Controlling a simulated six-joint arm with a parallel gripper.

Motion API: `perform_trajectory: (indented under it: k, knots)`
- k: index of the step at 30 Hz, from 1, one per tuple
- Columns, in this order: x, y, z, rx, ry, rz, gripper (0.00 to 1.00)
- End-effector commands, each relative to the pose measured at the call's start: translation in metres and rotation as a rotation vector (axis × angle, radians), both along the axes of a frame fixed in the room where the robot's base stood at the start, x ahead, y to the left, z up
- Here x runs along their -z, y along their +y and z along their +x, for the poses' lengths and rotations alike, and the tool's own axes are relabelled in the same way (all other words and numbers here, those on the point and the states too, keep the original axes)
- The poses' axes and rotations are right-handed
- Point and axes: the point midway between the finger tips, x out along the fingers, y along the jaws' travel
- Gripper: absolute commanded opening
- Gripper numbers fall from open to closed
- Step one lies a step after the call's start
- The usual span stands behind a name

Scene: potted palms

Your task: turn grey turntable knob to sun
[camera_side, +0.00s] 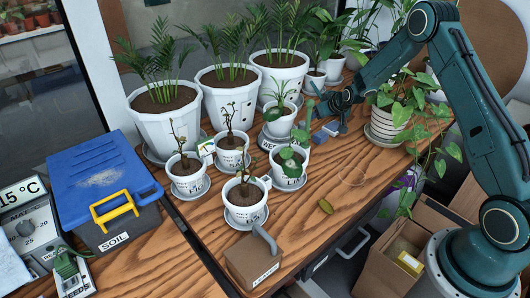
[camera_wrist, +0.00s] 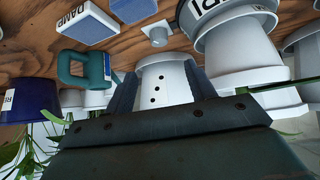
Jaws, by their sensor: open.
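A small grey cylinder on a wider base (camera_wrist: 155,33) stands on the wooden table in the wrist view; it may be the grey turntable knob, but no sun mark can be made out. In the side view I cannot pick out the turntable knob with certainty. My gripper (camera_side: 318,101) is above the back right of the table, among the pots. In the wrist view its dark fingers (camera_wrist: 162,82) are apart, with nothing held. A white pot with dark holes (camera_wrist: 163,75) shows beyond the gap between them.
Blue sponges (camera_wrist: 87,22) lie near a teal handled tool (camera_wrist: 85,69). Several small white pots (camera_side: 245,203) stand in the middle, larger palm pots (camera_side: 165,128) behind. A brown box with a grey lever (camera_side: 253,265) is at the front. The right front table (camera_side: 345,185) is mostly clear.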

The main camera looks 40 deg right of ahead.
Motion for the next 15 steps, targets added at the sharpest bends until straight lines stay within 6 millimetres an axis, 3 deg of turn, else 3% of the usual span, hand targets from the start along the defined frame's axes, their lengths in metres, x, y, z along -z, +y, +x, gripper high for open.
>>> perform_trajectory:
  k: [15]
  knots:
    - [0.002, -0.047, 0.0, -0.302, 0.003, 0.097, 0.55]
